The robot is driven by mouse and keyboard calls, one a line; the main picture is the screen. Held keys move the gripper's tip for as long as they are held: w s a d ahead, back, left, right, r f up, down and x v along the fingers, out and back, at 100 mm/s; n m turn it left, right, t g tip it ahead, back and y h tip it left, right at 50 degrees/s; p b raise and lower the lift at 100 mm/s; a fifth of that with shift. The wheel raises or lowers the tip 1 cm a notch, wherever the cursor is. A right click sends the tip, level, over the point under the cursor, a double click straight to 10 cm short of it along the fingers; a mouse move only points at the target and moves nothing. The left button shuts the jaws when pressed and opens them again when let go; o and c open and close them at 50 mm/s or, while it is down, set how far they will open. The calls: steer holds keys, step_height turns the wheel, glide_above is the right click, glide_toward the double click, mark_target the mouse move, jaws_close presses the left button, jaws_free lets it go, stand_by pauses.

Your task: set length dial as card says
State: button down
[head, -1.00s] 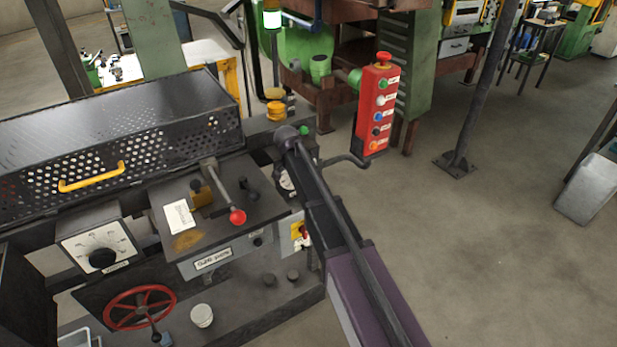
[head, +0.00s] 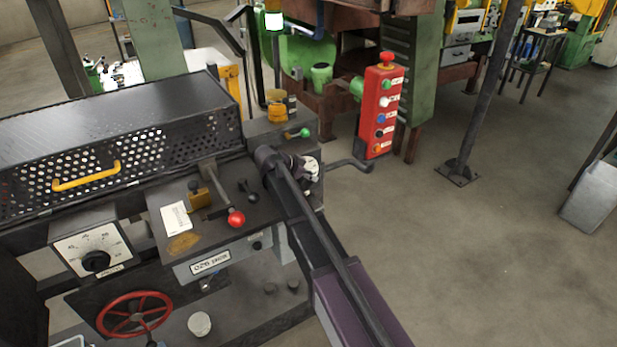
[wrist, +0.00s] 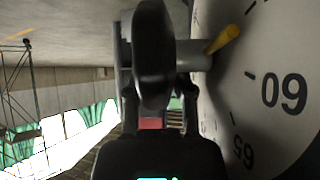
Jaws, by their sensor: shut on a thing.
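My gripper (head: 292,162) is at the right end of the machine, beside a round white dial (head: 312,168). In the wrist view this dial face (wrist: 275,60) fills the right side, with upside-down numbers that look like 60 and 65. My gripper (wrist: 153,85) is shut on the grey dial knob (wrist: 184,55), largely hidden by a finger. A yellow pointer (wrist: 224,40) sticks out from the knob over the face, above the 60 in the picture. The white card (head: 176,217) lies on the machine top; its writing is too small to read.
A square white dial plate (head: 92,246) with a black knob is at the left front. A red-knobbed lever (head: 236,218) stands near the card. A red button box (head: 381,110) on a bent arm is close behind my gripper. A red handwheel (head: 135,315) is below.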

steer(key=shift+s+d+r, duration=0.1)
steer(key=c, duration=0.8)
jaws_free()
steer(key=shift+c, duration=0.2)
steer(key=shift+o, duration=0.4)
steer(key=shift+s+r, duration=0.1)
steer(key=shift+r, duration=0.1)
